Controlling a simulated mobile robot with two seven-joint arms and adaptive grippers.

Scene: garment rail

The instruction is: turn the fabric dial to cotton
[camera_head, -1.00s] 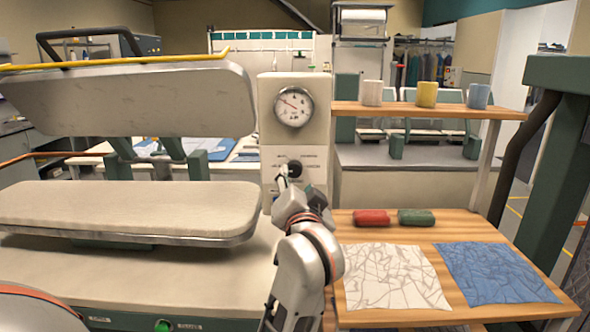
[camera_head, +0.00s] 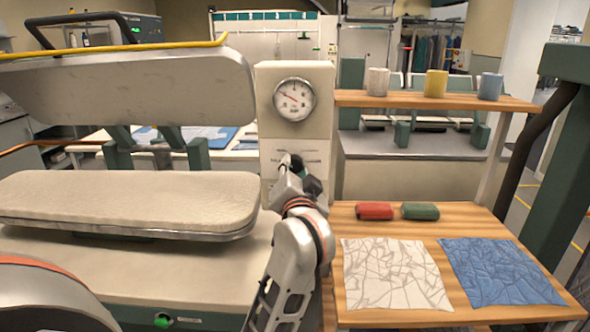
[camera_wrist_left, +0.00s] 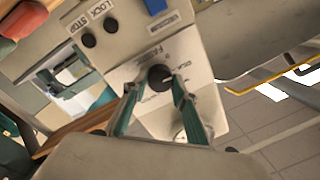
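The fabric dial is a round black knob (camera_wrist_left: 160,78) with a pale pointer mark on a light labelled plate in the left wrist view. In the head view the dial (camera_head: 297,160) is partly covered, below the round gauge (camera_head: 294,99) on the cream control column. My left gripper (camera_wrist_left: 156,84) has its green fingers on either side of the knob, with a gap showing by one finger. It also shows in the head view (camera_head: 288,172), right at the dial. The dial lettering is too small to read surely. My right gripper is not in view.
The padded press (camera_head: 130,200) stands left with its upper plate (camera_head: 130,90) raised. Black buttons (camera_wrist_left: 88,40) sit near the dial.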

